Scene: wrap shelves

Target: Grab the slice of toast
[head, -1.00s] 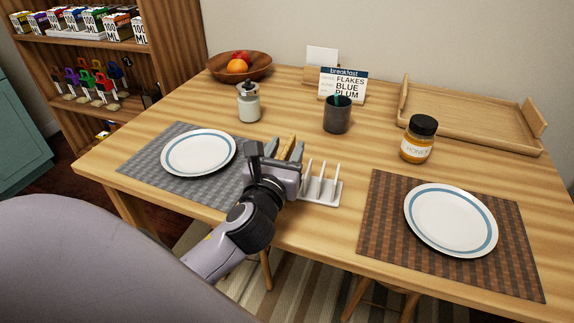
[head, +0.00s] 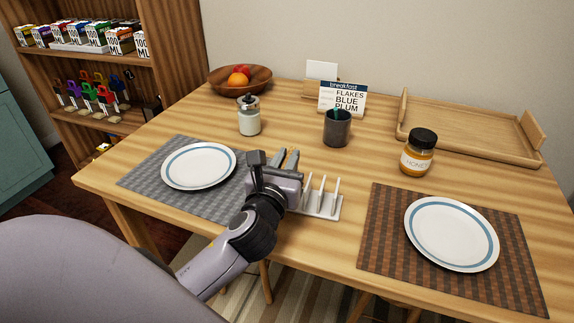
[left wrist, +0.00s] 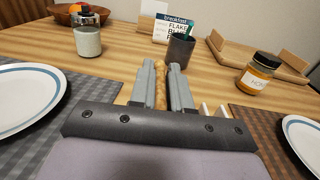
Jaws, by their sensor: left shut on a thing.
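My left gripper (head: 287,160) is over the left end of the white toast rack (head: 322,205) near the table's front edge. In the left wrist view, its two grey fingers (left wrist: 162,84) are shut on the slice of toast (left wrist: 160,88), a narrow brown strip between them. In the head view the toast is hidden by the gripper. I cannot tell whether the toast is clear of the rack. The rack's white upright dividers show just right of the gripper and are empty there. My right gripper is not in view.
White plates (head: 199,165) lie on a grey mat (head: 150,178) and a brown mat (head: 385,240). A honey jar (head: 417,156), dark cup (head: 337,128), menu card (head: 343,97), lidded jar (head: 249,117), fruit bowl (head: 262,80) and wooden tray (head: 470,133) stand behind.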

